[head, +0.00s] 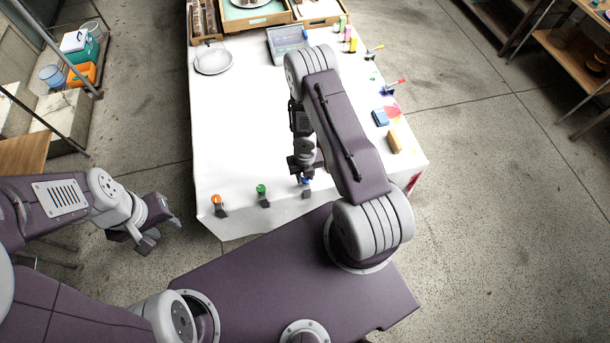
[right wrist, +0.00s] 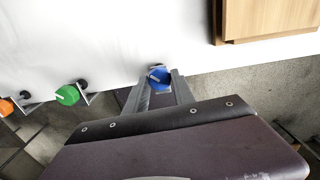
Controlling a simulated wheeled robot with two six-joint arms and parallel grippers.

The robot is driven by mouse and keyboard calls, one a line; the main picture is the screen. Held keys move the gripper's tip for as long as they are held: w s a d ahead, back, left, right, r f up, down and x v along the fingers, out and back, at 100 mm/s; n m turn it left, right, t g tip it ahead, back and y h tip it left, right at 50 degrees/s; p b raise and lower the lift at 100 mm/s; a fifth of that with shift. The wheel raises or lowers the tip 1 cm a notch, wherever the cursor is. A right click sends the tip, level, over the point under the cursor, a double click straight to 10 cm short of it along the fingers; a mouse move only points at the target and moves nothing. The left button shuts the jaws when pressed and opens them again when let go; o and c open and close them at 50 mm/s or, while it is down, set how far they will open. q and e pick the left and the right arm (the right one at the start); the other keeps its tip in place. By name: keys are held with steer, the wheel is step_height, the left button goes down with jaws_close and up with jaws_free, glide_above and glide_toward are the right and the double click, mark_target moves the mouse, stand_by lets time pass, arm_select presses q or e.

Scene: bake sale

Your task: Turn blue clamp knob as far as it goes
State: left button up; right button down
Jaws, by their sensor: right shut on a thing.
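The blue clamp knob (right wrist: 158,78) sits at the table's near edge. In the right wrist view it lies between the fingertips of my right gripper (right wrist: 160,84), which is shut on it. In the head view the blue knob (head: 307,180) shows just below my right gripper (head: 304,174), partly hidden by it. My left gripper (head: 155,236) hangs off the table's left side, away from the clamps, with its fingers apart and nothing seen between them.
A green clamp knob (head: 261,189) and an orange one (head: 216,200) stand left of the blue one on the same edge. The white table (head: 240,130) is mostly clear in the middle. A plate (head: 213,60), a tablet-like device (head: 288,42) and trays are at the back.

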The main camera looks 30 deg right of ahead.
steer(key=m, duration=0.5)
steer(key=shift+m, duration=0.3)
steer(key=m, duration=0.6)
steer(key=shift+w, duration=0.1)
steer(key=m, duration=0.6)
steer(key=shift+m, duration=0.3)
steer(key=m, duration=0.5)
steer(key=shift+m, duration=0.3)
steer(key=m, duration=1)
steer(key=shift+m, duration=0.4)
steer(key=m, duration=0.5)
steer(key=shift+s+f, duration=0.1)
steer(key=shift+s, duration=0.1)
steer(key=m, duration=0.5)
steer(key=shift+m, duration=0.4)
